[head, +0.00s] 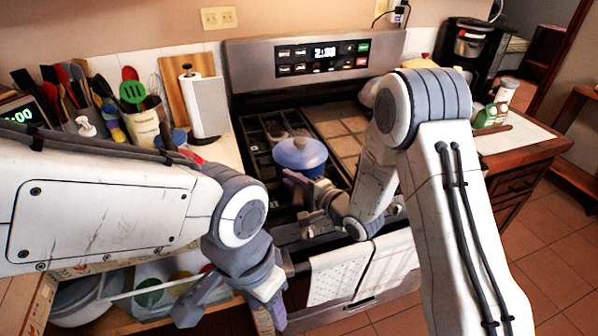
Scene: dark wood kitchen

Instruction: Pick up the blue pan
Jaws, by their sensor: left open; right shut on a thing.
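The blue pan (300,156) has a lid with a knob and sits at the stove's grates, in the middle of the head view. I cannot tell whether it rests on the grate or is slightly raised. My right gripper (303,183) reaches in from the right and is shut at the near side of the pan, on what appears to be its handle, which my fingers mostly hide. My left gripper (228,312) is open and empty, low in front of the counter, well apart from the pan.
The stove (262,138) has black grates on the left and a tan tiled surface (345,135) on the right. Towels (340,272) hang on the oven door. A utensil crock (143,128) and paper towel roll (205,105) stand left. A coffee maker (466,50) stands back right.

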